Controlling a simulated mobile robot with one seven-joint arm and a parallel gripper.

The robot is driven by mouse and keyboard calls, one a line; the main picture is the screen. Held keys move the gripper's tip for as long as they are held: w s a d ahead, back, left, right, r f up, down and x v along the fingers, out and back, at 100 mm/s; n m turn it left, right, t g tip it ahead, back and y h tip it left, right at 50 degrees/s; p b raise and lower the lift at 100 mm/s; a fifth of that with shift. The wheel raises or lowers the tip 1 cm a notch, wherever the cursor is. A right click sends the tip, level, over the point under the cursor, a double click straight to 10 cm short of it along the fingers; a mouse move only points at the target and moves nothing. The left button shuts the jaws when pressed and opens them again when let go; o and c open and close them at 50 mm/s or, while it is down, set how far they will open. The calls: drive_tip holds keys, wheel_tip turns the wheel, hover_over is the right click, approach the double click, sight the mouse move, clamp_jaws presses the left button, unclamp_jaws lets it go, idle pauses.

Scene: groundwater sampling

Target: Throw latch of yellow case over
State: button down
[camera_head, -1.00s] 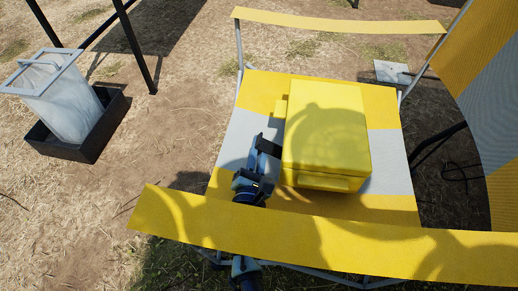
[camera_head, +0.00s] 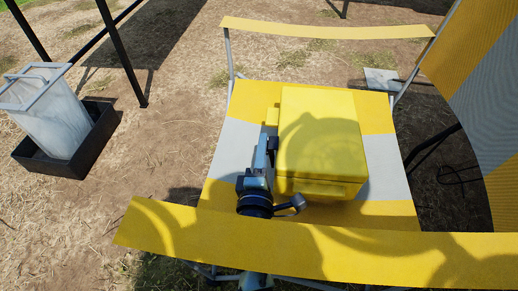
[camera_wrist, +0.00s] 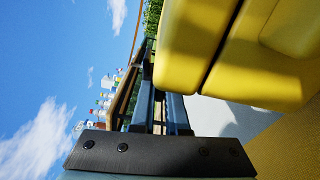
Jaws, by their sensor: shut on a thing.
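The yellow case (camera_head: 320,135) sits closed on the seat of a yellow and grey striped chair (camera_head: 228,150). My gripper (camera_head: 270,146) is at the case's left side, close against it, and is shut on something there. That thing is hidden; by its place it looks to be the latch. In the wrist view the fingers (camera_wrist: 157,105) point away beside the yellow case (camera_wrist: 200,35), whose dark lid seam runs slantwise. A yellow block (camera_wrist: 292,28) sticks out from the case side at the right. A front handle (camera_head: 318,189) shows on the case.
The chair's near yellow armrest strap (camera_head: 380,253) crosses in front, over my arm. The far strap (camera_head: 330,28) and the striped backrest (camera_head: 480,90) bound the seat. A black tray (camera_head: 105,128) with a pale bag (camera_head: 52,115) stands on the ground at the left.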

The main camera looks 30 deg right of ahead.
drive_tip(key=shift+s+d+r+m, duration=0.15)
drive_tip(key=shift+d+m, duration=0.15)
drive_tip(key=shift+m, duration=0.5)
drive_tip(key=c, duration=0.9)
unclamp_jaws()
drive_tip(key=shift+s, duration=0.15)
drive_tip(key=v, duration=1.2)
drive_tip(key=shift+s+a, duration=0.25)
drive_tip(key=shift+s, duration=0.05)
